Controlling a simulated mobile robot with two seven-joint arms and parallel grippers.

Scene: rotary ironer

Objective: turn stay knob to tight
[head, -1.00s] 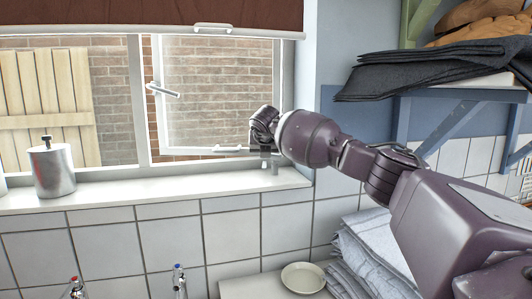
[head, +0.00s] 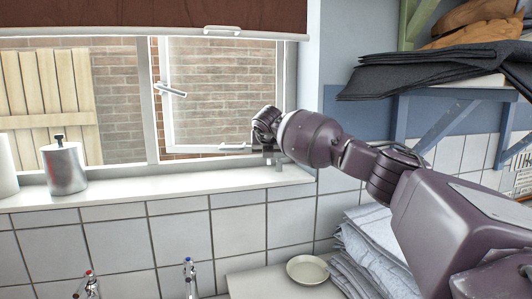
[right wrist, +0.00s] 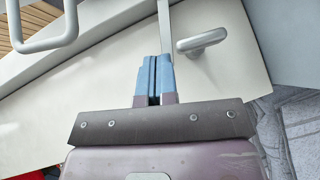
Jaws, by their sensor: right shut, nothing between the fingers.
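The open window (head: 220,95) has a white stay bar (head: 236,148) at its lower edge. My right gripper (head: 270,158) is at the right end of this bar, just above the sill, and partly hides what is there. A small grey post (head: 279,165) stands beside the fingers. In the right wrist view, a grey knob with a rounded lever (right wrist: 202,40), apparently the stay knob, lies ahead and to the right of my shut, empty blue fingertips (right wrist: 153,62). The fingers look apart from it. My left gripper is not in view.
The white sill (head: 150,192) holds a metal canister (head: 64,168) at left. A window handle (head: 170,89) sticks out mid-frame. A shelf with dark cloth (head: 430,75) is at upper right. Folded cloths (head: 365,250) and a dish (head: 307,269) are below. The middle sill is clear.

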